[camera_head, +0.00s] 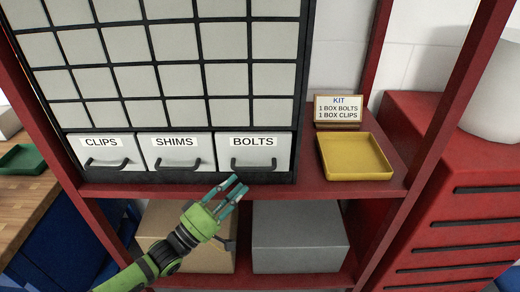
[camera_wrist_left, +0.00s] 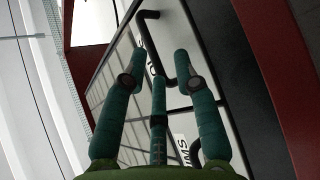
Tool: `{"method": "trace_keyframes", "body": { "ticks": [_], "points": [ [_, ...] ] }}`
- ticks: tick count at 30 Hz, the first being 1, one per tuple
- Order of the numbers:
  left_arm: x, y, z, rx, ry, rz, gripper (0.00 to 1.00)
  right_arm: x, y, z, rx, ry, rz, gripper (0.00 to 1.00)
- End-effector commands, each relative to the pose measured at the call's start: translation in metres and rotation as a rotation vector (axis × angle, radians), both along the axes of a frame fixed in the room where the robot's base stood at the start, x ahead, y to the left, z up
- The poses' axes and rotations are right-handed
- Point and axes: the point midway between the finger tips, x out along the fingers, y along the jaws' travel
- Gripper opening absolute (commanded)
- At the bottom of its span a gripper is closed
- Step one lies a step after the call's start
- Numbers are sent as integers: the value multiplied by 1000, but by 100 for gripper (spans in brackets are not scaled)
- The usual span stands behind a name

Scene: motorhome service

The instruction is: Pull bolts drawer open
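The bolts drawer (camera_head: 265,153) is a light grey front with a BOLTS label and a dark bar handle (camera_head: 253,166). It sits flush with its neighbours at the bottom right of the cabinet. My left gripper (camera_head: 236,186) is just below and in front of this drawer, apart from the handle in the head view. In the left wrist view its green fingers (camera_wrist_left: 160,62) are spread and empty. A dark handle (camera_wrist_left: 168,82) shows between and beyond the fingertips there. My right gripper is not in view.
The clips drawer (camera_head: 107,152) and shims drawer (camera_head: 178,151) are left of it, both shut. A yellow tray (camera_head: 354,157) and a kit card (camera_head: 338,109) stand right on the red shelf (camera_head: 330,188). Grey (camera_head: 297,240) and brown (camera_head: 200,257) boxes are below.

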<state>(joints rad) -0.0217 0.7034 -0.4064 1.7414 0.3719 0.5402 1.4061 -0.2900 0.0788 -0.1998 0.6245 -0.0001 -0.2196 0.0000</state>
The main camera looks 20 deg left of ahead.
Motion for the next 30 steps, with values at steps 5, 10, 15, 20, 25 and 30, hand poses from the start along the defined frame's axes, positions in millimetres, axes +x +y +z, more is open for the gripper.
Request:
{"method": "trace_keyframes", "body": {
  "ticks": [5,10,15,20,25,30],
  "points": [
    [9,-10,16,-25,-9,-21,30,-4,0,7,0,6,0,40],
    [30,-23,27,-24,-10,-19,30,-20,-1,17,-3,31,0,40],
    [47,-34,33,-21,-8,-18,30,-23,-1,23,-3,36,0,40],
    [52,-38,34,-21,-7,-17,30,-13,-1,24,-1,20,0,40],
    [53,-38,34,-19,-7,-17,30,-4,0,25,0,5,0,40],
    [53,-38,34,-19,-7,-17,0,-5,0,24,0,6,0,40]
  ]
}}
